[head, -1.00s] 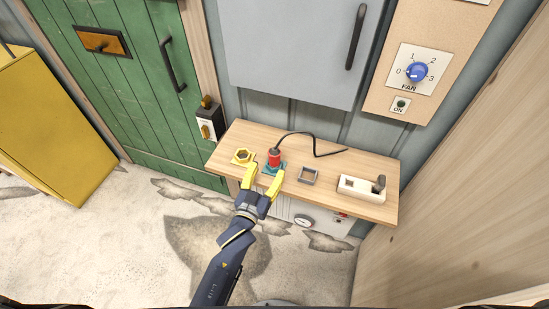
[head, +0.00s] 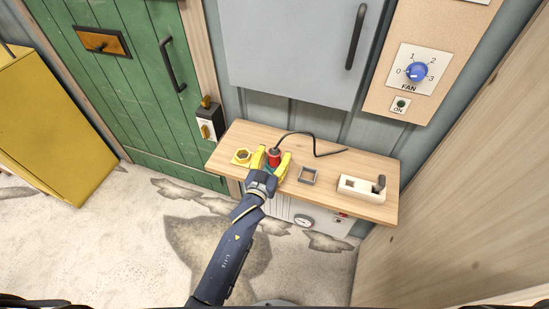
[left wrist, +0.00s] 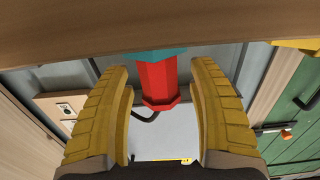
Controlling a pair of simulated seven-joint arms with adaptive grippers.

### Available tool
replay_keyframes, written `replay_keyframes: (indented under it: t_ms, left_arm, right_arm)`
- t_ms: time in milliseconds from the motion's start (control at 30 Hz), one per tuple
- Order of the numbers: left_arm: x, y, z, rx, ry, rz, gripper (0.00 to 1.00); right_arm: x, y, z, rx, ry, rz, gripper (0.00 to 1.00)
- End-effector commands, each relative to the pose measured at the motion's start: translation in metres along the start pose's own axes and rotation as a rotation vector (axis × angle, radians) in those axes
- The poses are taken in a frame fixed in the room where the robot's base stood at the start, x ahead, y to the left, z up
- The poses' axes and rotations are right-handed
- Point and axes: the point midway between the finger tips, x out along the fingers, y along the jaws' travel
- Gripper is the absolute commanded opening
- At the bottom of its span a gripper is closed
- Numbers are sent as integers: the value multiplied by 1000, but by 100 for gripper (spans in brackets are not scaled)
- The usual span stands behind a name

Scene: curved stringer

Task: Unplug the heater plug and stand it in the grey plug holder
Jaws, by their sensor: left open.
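The red heater plug (head: 274,155) stands upright in the teal socket (left wrist: 160,54) on the wooden shelf, with a black cable running from its top to the right. My left gripper (head: 272,160) is open, with one yellow finger on each side of the plug. In the left wrist view the red plug (left wrist: 158,82) shows between the two spread fingers (left wrist: 160,110), with a gap on both sides. The grey plug holder (head: 308,176), a small square open frame, sits empty on the shelf right of the plug. My right gripper is not in view.
A yellow ring-shaped part (head: 242,156) lies on the shelf (head: 335,170) just left of the plug. A white block with a dark lever (head: 362,188) stands at the right end. A grey cabinet door (head: 290,50) rises behind the shelf.

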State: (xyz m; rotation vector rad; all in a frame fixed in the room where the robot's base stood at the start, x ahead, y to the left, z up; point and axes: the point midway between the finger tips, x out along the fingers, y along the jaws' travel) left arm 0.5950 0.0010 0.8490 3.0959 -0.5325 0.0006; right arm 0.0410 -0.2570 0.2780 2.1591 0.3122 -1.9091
Motion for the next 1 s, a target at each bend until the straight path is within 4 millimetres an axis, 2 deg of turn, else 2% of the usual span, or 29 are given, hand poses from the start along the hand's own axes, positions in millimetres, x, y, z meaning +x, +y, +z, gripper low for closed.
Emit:
replay_keyframes:
  t_ms: [167,667,1000]
  left_arm:
    - [0,0,0,0,0,0,60]
    - [0,0,0,0,-1,0,2]
    - [0,0,0,0,0,0,2]
  right_arm:
    - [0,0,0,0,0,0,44]
    - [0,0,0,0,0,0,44]
    - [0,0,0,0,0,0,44]
